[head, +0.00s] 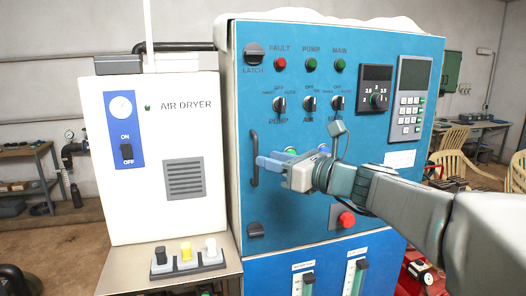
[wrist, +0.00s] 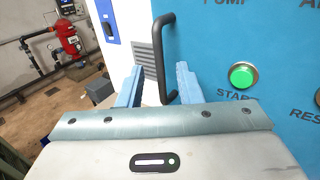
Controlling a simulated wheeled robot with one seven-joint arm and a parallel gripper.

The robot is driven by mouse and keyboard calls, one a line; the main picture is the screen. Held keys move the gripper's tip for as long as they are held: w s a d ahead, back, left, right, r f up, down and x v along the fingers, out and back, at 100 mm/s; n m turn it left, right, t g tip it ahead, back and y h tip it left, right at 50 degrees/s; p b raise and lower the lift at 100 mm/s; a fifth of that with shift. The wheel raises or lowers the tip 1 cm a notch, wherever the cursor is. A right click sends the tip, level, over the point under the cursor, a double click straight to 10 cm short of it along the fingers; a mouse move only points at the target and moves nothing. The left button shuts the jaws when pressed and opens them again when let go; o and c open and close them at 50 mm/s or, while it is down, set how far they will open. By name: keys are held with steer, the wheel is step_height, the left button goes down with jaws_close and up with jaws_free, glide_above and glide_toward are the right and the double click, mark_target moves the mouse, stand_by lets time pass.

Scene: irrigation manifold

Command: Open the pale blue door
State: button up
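The blue door (head: 285,222) is the front panel of the tall cabinet and looks closed. Its black bar handle (head: 254,160) stands upright near the left edge. In the wrist view the door (wrist: 225,45) fills the right side, and the handle (wrist: 160,50) runs down between my fingers. My gripper (head: 268,162) is at the handle from the right; in the wrist view my gripper (wrist: 158,80) is open, with one pale blue finger on each side of the bar. I cannot tell whether either finger touches it. Part of the door is hidden behind my arm.
A black latch knob (head: 254,54) is at the door's upper left and another latch (head: 255,230) at its lower left. A white air dryer (head: 150,205) stands close on the left. A green button (wrist: 242,75) and a red button (head: 346,219) are on the door.

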steer(key=shift+p+x, duration=0.3)
steer(key=shift+x, duration=1.6)
jaws_close()
steer(key=shift+d, duration=0.1)
